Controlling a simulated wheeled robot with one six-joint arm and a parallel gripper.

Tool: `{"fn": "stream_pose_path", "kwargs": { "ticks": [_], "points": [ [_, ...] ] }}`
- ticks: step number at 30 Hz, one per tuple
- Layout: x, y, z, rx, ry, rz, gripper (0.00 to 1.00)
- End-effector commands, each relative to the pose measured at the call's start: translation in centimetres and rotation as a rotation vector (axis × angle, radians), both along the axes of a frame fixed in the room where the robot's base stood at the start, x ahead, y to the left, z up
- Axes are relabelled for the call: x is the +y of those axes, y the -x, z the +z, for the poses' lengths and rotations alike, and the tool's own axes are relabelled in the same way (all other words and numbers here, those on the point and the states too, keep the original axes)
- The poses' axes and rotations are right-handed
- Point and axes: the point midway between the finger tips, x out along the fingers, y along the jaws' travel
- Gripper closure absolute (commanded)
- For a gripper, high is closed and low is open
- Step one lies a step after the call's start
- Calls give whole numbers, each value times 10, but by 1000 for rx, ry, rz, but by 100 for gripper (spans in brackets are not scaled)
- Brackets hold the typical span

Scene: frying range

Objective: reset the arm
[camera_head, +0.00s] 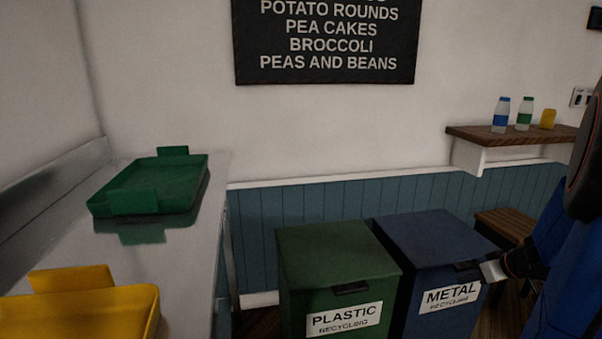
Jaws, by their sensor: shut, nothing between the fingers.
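My gripper (491,271) is at the right of the picture, beside the front right top corner of the blue metal recycling bin (432,236). Its pale fingers point left and are shut and empty. They are close to the dark handle on the bin's front edge; I cannot tell whether they touch it. Parts of my arm (583,165) run down the right edge of the picture and hide what is behind them.
A green plastic recycling bin (335,252) stands left of the blue one, both lids shut. A steel counter (190,250) at left holds a green tray (150,188) and a yellow tray (85,305). A wall shelf (520,134) holds two bottles and a yellow cup. A wooden bench (508,222) stands behind my gripper.

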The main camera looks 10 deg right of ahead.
Motion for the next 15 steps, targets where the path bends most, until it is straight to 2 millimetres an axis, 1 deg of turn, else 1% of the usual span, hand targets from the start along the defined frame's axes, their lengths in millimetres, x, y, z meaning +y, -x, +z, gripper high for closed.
{"fn": "stream_pose_path", "kwargs": {
  "ticks": [1,6,9,11,12,15],
  "points": [
    [23,-3,9,12,-6,24,100],
    [91,3,27,77,-40,64,100],
    [127,11,36,118,-50,78,100],
    [146,18,41,142,-51,83,100],
    [159,23,44,158,-53,86,100],
    [189,38,51,195,-50,88,100]
  ]
}}
